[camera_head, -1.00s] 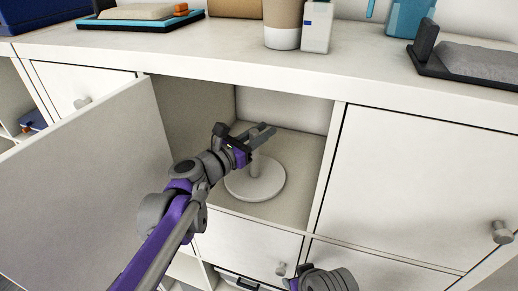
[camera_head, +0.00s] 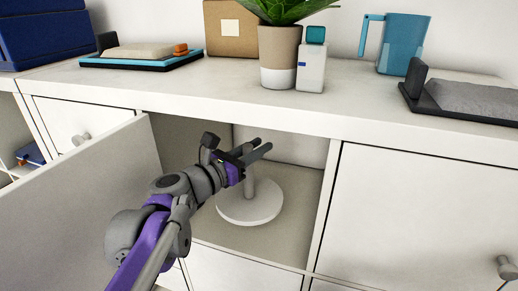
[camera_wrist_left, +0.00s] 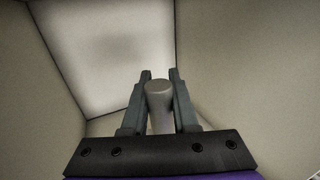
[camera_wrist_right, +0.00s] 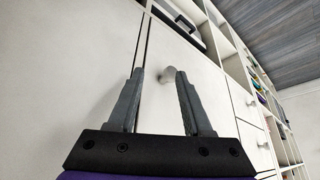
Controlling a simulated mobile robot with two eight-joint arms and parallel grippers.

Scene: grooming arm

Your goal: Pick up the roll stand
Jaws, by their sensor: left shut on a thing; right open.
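The roll stand (camera_head: 250,206) is a pale grey round base with an upright post, inside the open cabinet compartment. My left gripper (camera_head: 262,150) reaches into the compartment and is shut on the top part of the post. In the left wrist view the post's round top (camera_wrist_left: 159,88) sits between the two fingers (camera_wrist_left: 160,80). The stand looks upright; whether its base touches the compartment floor I cannot tell. My right gripper (camera_wrist_right: 158,75) is open and empty, in front of a closed cabinet front with a round knob (camera_wrist_right: 166,75); it does not show in the head view.
The open door (camera_head: 80,205) stands left of the compartment. The cabinet top (camera_head: 200,95) above carries a potted plant (camera_head: 279,60), a white bottle (camera_head: 311,70), a blue pitcher (camera_head: 403,42) and trays. A closed door (camera_head: 420,210) is on the right.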

